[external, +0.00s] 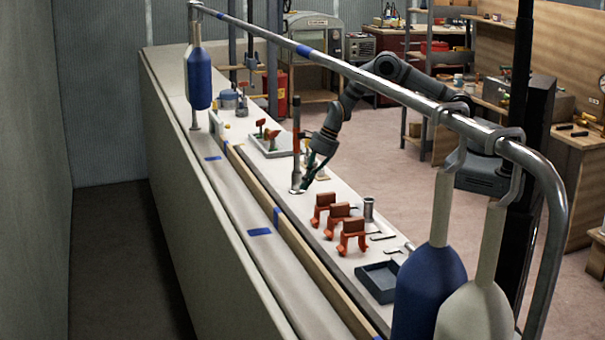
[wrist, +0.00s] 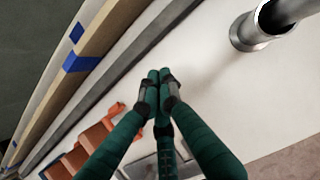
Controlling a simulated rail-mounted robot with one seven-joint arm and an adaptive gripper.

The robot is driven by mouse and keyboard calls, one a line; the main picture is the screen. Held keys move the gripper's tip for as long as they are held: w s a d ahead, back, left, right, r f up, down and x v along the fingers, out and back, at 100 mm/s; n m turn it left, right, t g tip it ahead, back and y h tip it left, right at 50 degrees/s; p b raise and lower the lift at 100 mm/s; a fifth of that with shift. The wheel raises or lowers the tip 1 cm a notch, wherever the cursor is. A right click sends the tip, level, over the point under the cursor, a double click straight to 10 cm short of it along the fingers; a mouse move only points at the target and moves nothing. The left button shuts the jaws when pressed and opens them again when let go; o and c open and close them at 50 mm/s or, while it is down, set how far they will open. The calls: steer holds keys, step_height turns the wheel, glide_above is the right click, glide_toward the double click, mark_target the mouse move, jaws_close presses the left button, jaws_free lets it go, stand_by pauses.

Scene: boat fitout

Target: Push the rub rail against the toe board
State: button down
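A long grey strip that looks like the rub rail (wrist: 118,73) lies on the pale deck in the wrist view. It runs alongside a long tan wooden board with blue tape, which looks like the toe board (wrist: 98,37); the board also shows in the external view (external: 263,197). A narrow pale gap seems to show between them in the wrist view. My gripper (wrist: 160,78) has green fingers with their tips together and nothing seen between them. It is over the deck, on the rail's right side; contact with the rail is not visible. In the external view my gripper (external: 306,187) points down beside a post.
An upright metal post (external: 297,150) stands close to my gripper. Several red-orange clamps (external: 352,236), a metal cup (external: 368,209) and a dark tray (external: 377,281) are nearer the camera. A metal handrail (external: 330,60) with hanging fenders (external: 428,290) runs overhead.

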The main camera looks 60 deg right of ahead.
mark_target(294, 209)
steer(key=shift+b+x, duration=1.65)
steer(key=shift+x, duration=1.7)
steer(key=shift+w+a+p, duration=0.2)
steer(key=shift+a+p, duration=0.05)
steer(key=shift+p, duration=0.05)
steer(key=shift+w+a, duration=0.2)
steer(key=shift+a, duration=0.05)
